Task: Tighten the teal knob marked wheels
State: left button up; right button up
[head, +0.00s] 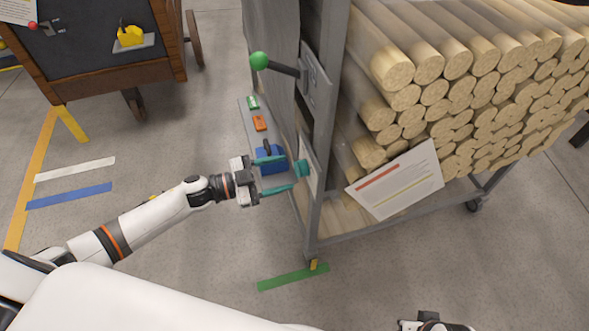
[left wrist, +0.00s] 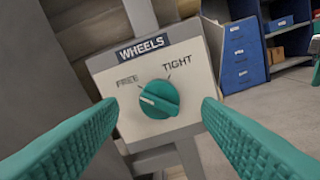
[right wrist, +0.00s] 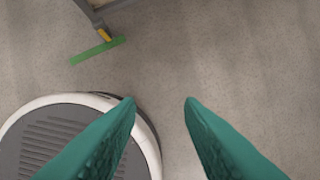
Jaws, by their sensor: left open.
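The teal knob (left wrist: 159,99) sits on a pale plate (left wrist: 188,67) under a dark label reading WHEELS. FREE is printed at its upper left and TIGHT at its upper right. The knob's white pointer mark lies to the left, on the FREE side. In the head view the knob (head: 302,168) is on the cart's end post. My left gripper (head: 288,172) is open in front of the knob, its fingers to either side. In the left wrist view gaps show between fingers and knob. My right gripper (right wrist: 160,103) is open and empty above the floor.
The grey cart (head: 335,100) carries stacked wood rods (head: 470,60) and a tilted paper sheet (head: 398,182). A green-balled lever (head: 260,61) projects above the knob. A blue item (head: 270,160) is behind my left gripper. A green floor strip (head: 293,277) lies by the cart's foot.

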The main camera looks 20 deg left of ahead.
aim_at(301, 169)
pick_arm(q)
jog(key=shift+x, duration=2)
jog(key=shift+c, duration=0.6)
jog(key=c, duration=0.9)
